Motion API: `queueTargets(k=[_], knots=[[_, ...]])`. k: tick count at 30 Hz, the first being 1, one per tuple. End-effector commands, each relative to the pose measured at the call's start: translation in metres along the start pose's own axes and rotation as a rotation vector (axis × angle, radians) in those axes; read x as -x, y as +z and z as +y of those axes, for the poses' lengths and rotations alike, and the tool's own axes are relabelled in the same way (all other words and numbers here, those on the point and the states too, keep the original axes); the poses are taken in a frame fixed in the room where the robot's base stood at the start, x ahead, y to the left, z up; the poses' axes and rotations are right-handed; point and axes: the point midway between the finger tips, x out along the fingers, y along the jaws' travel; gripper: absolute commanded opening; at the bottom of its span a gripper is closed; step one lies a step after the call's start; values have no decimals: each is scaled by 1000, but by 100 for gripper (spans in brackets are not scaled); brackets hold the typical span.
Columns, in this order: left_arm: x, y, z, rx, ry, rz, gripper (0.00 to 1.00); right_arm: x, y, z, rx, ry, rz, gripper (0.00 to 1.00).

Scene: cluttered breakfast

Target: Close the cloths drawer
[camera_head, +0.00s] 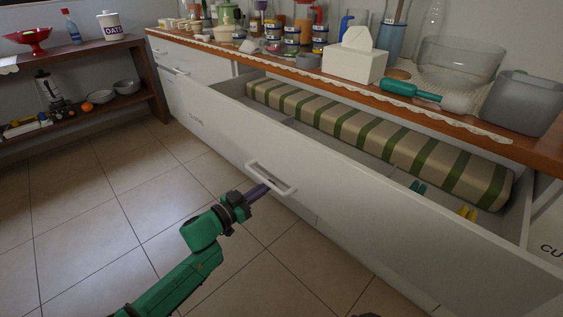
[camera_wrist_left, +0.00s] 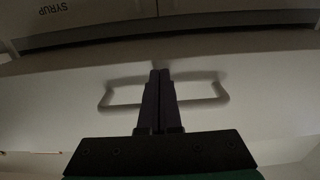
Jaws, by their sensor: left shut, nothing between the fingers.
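The long white cloths drawer (camera_head: 330,200) stands pulled out from the counter in the head view. A striped beige and green bundle (camera_head: 370,132) lies along its inside, with small green and yellow items near its right end. Its white bar handle (camera_head: 270,180) is on the front panel; it also shows in the left wrist view (camera_wrist_left: 205,102). My left gripper (camera_head: 264,189) is shut and empty, its fingertips at the middle of the handle. The wrist view shows the closed fingers (camera_wrist_left: 160,78) pointing at the drawer front; contact is unclear.
The counter above is crowded with jars, a tissue box (camera_head: 354,62), a green-handled item (camera_head: 408,91), a glass bowl (camera_head: 460,62) and a grey container (camera_head: 522,103). A wooden shelf unit (camera_head: 75,80) stands at the left. The tiled floor before the drawer is clear.

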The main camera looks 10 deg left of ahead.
Motion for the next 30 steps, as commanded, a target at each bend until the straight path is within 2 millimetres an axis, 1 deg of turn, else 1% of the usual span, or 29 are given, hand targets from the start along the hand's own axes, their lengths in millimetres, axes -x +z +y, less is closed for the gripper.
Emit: queueTargets(k=[8,25,30], knots=[[-1,0,0,0,0,0,0,-1,2,1,-2,2,-6,61],[-18,0,0,0,0,1,0,-3,3,1,0,0,-2,61],[-20,0,0,0,0,0,0,-3,3,1,0,0,-2,61]])
